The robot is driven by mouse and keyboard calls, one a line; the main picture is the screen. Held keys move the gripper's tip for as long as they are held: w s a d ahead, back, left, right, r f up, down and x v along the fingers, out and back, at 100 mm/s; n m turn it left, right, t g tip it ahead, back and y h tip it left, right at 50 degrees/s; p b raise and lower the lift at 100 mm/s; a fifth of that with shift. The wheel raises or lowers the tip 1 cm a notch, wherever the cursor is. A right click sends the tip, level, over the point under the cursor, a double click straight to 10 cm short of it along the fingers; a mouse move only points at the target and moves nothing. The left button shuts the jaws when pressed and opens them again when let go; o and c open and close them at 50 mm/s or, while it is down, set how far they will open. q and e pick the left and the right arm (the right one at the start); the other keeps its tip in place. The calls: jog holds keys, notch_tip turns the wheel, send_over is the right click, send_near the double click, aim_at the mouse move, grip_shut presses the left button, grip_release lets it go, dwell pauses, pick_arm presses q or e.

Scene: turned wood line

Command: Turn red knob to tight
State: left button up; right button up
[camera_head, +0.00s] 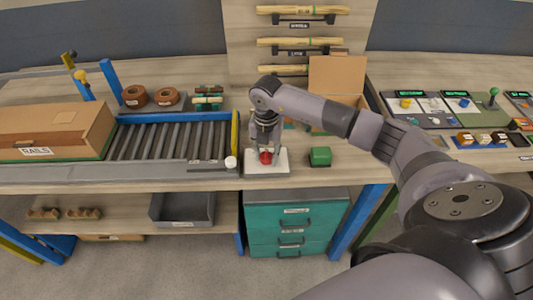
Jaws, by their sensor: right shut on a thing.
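The red knob (265,157) sits on a white base plate (254,169) at the front edge of the bench, just right of the roller conveyor. My right gripper (266,152) points down over the plate and is shut on the red knob. The fingers cover part of the knob, and I cannot read any mark for tight on the plate. My left gripper is not in view.
A green block (320,156) lies close to the right of the plate. A small white cap (231,162) stands to its left at the conveyor's end. An open cardboard box (338,75) is behind my right arm. Control panels (430,104) fill the right bench.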

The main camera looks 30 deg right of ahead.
aim_at(266, 153)
jog(key=m, duration=0.4)
jog(key=shift+m, duration=0.3)
jog(key=shift+w+m+p, duration=0.1)
jog(key=shift+m+p, duration=0.2)
jog(key=shift+m, duration=1.6)
jog(key=o, duration=1.2)
jog(key=shift+c, duration=0.2)
notch_tip(266, 153, up, 12)
